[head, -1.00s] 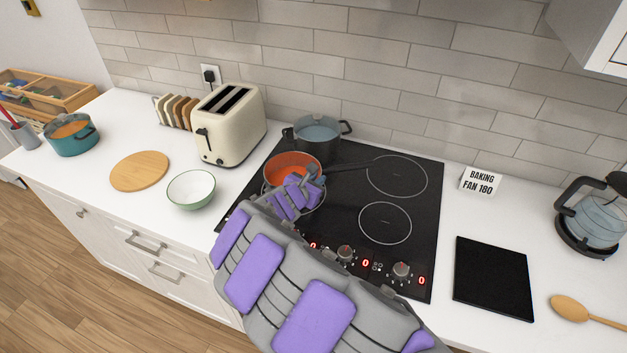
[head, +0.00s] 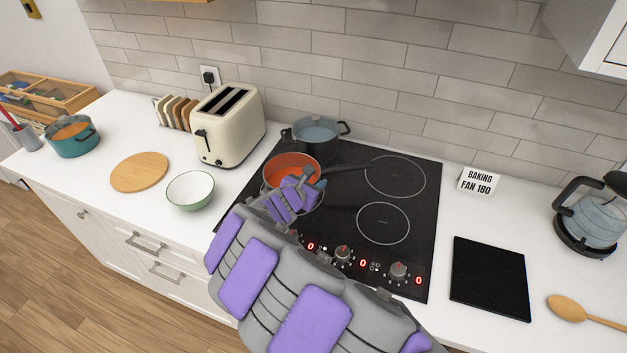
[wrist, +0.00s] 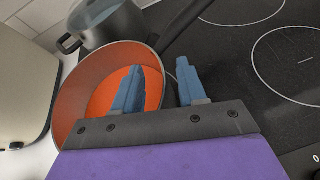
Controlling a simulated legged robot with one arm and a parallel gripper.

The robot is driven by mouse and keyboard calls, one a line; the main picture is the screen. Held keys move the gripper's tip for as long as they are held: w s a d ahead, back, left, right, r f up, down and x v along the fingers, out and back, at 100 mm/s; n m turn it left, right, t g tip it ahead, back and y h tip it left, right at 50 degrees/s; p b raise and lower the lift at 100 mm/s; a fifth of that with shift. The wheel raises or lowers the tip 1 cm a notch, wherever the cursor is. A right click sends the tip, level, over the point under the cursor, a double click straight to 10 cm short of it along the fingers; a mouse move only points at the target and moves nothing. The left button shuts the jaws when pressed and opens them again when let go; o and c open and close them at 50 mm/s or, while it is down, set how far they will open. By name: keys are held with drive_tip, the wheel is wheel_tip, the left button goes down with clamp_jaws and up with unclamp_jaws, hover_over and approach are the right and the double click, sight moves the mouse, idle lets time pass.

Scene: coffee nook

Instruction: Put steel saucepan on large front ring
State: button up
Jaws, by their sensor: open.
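A grey metal pot (head: 316,133) with dark side handles and a glassy top stands at the back left of the black hob; it looks like the steel saucepan, though I cannot be sure. It shows at the top left of the wrist view (wrist: 108,24). An orange-lined frying pan (head: 284,164) with a long dark handle sits at the front left, over a ring mostly hidden by it and my arm. My gripper (head: 314,183) is open and empty. In the wrist view its two blue fingers (wrist: 158,68) show over the frying pan (wrist: 88,92) and its right rim.
The right back ring (head: 396,176) and right front ring (head: 383,223) are bare. The frying pan's handle (head: 350,167) points towards the right back ring. A cream toaster (head: 228,130) stands left of the hob, with a bowl (head: 190,191) in front. Knobs (head: 343,254) line the front.

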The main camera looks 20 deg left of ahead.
drive_tip(key=p+v, duration=0.2)
drive_tip(key=v, duration=0.9)
drive_tip(key=shift+a, duration=0.2)
